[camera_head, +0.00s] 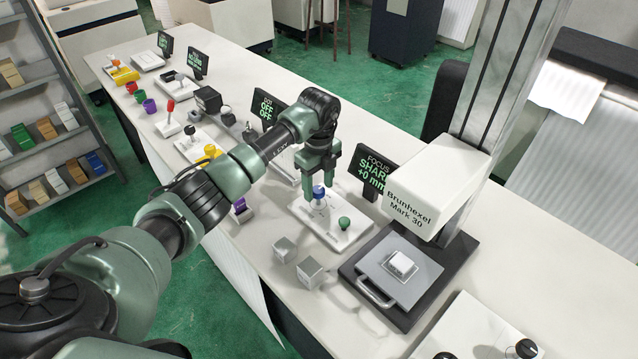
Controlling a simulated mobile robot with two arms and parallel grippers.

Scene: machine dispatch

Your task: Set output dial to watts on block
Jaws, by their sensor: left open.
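My left gripper (321,177) points down over a white control panel (331,222), with its open fingertips around or just above a blue knob (319,193). I cannot tell whether they touch it. Black dials (525,348) sit on another white panel (470,325) at the bottom right; no label shows which is the output dial. A small white block (402,262) lies on the grey plate (374,265) under the Brunhexel Mark 30 head (437,190). Any watts marking on it is too small to read. My right gripper is out of view.
A screen (372,175) reads FOCUS, SHARP, +0 mm; another (266,110) reads DOT, OFF, OFF. Two grey cubes (285,249) (311,271) stand near the bench's front edge. More panels and coloured parts fill the far left bench. The right side of the bench (560,275) is clear.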

